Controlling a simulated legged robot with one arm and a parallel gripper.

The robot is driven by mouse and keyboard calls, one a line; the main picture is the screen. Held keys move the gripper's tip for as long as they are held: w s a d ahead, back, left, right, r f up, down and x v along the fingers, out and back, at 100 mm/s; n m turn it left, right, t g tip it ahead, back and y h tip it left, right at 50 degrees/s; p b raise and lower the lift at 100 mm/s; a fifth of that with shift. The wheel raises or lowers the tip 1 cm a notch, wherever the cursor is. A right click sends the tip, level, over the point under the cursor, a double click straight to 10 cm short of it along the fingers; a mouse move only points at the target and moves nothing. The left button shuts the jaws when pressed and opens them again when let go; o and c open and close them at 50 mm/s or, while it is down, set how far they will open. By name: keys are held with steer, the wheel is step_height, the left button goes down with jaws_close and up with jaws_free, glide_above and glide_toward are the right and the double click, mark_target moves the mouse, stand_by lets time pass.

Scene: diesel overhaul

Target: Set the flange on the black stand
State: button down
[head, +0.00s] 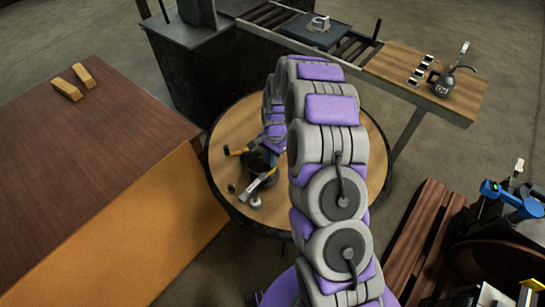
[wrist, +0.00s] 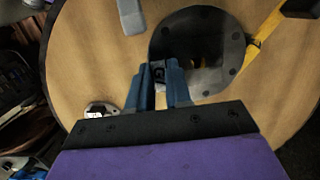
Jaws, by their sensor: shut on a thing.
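The flange (wrist: 222,35) looks like a dark round plate with bolt holes near its rim and an opening in the middle. It lies ahead of my gripper (wrist: 158,72) in the wrist view. My blue fingers are shut at its left edge, on a dark piece that appears to be part of it. In the head view a dark round shape (head: 260,158) shows on the round table, partly covered by my arm. I cannot tell the black stand apart from the flange, nor whether they touch. My gripper is hard to make out in the head view.
The round wooden table (head: 226,135) also holds a yellow-handled tool (wrist: 262,42), a grey block (wrist: 131,15) and a small metal part (wrist: 100,110), close around my gripper. A brown cabinet (head: 95,165) stands left. A roller conveyor (head: 270,16) and wooden bench (head: 400,66) stand behind.

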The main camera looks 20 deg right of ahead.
steer(key=shift+a, duration=0.35)
steer(key=shift+d+f, duration=0.15)
steer(key=shift+d, duration=0.8)
steer(key=shift+f+p, duration=0.5)
steer(key=shift+f, duration=0.75)
stand_by(0.5)
steer(key=c, duration=1)
jaws_free()
steer(key=shift+o, duration=0.6)
steer(key=o, duration=0.3)
steer(key=shift+r, duration=0.1)
